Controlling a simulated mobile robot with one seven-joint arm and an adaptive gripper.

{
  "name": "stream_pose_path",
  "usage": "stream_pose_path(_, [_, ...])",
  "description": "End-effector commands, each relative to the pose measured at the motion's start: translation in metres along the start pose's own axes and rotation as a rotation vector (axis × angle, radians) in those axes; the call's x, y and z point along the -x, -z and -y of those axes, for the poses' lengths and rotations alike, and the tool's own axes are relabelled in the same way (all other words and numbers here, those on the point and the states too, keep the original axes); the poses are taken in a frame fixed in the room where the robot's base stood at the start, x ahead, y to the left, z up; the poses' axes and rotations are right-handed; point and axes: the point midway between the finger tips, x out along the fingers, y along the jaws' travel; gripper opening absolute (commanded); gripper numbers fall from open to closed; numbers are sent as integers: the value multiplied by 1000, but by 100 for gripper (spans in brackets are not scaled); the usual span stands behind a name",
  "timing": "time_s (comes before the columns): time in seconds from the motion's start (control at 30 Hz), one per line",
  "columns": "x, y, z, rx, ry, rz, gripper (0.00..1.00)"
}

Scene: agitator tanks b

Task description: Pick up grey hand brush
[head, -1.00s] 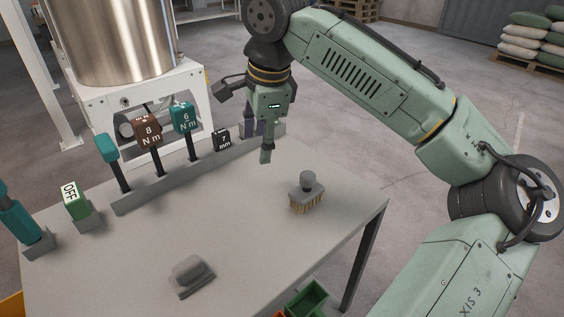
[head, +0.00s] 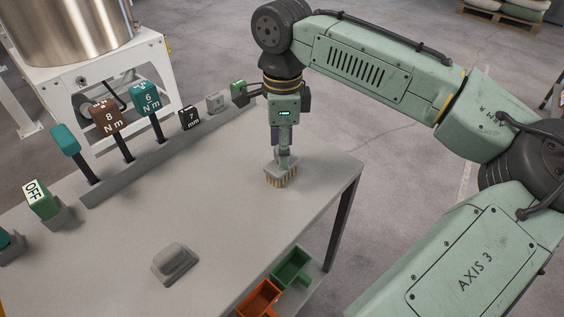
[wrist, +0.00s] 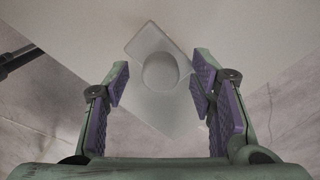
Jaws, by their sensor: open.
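The grey hand brush (head: 287,179) stands upright on its tan bristles near the right edge of the grey table. In the wrist view its rounded grey knob (wrist: 160,71) and flat rectangular body show from above. My gripper (head: 284,155) points down directly over the brush. In the wrist view my gripper (wrist: 160,88) is open, its purple-padded fingers on either side of the knob with gaps between pads and knob. In the head view the gripper partly hides the knob.
A grey block-shaped item (head: 175,263) lies at the table's front. A rack (head: 125,172) with several labelled tools runs along the back left. A green bin (head: 292,268) and an orange bin (head: 259,299) sit below the table's front edge. The table between is clear.

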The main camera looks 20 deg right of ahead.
Motion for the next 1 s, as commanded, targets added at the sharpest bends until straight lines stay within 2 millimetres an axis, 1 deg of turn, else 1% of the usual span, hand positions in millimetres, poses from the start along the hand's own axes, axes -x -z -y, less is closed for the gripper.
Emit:
stream_pose_path(0.03, [-6, 0, 0, 2, 0, 0, 51])
stream_pose_path(0.13, [-13, -1, 0, 2, 1, 0, 51])
stream_pose_path(0.37, [-15, -1, 0, 2, 2, 1, 51])
stream_pose_path(1.0, [-15, -1, 0, 2, 1, 0, 9])
